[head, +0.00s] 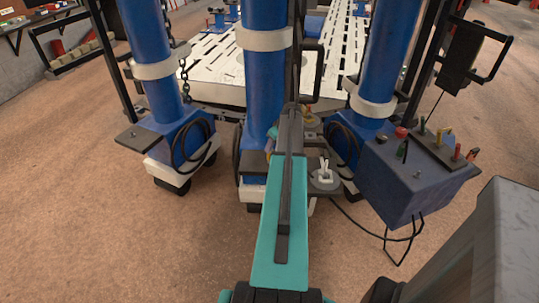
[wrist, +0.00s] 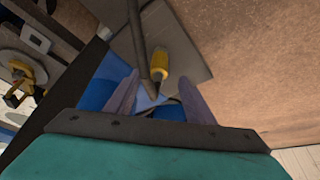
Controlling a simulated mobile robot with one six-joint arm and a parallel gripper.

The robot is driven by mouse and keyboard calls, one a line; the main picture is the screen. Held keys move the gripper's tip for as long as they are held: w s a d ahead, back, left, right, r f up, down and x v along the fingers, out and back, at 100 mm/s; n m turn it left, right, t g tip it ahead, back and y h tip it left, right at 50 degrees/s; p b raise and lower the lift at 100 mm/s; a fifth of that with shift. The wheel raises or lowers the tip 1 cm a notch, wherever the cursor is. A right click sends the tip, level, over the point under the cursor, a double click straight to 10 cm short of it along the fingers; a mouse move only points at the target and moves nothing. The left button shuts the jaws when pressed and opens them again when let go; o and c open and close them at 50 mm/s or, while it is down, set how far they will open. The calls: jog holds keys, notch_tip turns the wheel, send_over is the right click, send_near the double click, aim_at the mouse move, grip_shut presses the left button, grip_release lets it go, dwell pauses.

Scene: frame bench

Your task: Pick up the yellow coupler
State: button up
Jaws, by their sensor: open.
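My gripper (wrist: 160,80) is open, its two grey fingers spread with nothing held between them. In the wrist view a yellow piece with a rounded handle-like body (wrist: 159,64) and a thin pale end shows beyond the fingertips, over a grey plate (wrist: 190,60). Another yellow, bracket-like piece (wrist: 20,88) lies at the left edge by a pale round disc (wrist: 14,66), well to the side of the fingers. I cannot tell for certain which yellow piece is the coupler.
Blue posts (head: 262,80) on wheeled feet stand around the arm. A slotted white bench (head: 215,65) lies behind them. A blue control box (head: 410,185) with several coloured handles and a hanging cable stands at right. Open floor (head: 90,230) lies at the left.

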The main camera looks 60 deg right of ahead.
aim_at(270, 154)
jog(key=shift+x, duration=0.85)
jog(key=shift+w, duration=0.1)
jog(key=shift+d+p+x, duration=0.15)
jog(key=shift+p+x, duration=0.25)
jog(key=shift+x, duration=0.5)
jog(key=shift+d+p+x, duration=0.1)
jog(key=shift+p+x, duration=0.3)
jog(key=shift+x, duration=0.55)
jog(key=shift+w+f, duration=0.4)
jog(key=shift+f, duration=0.2)
grip_shut()
jog(key=shift+r, duration=0.15)
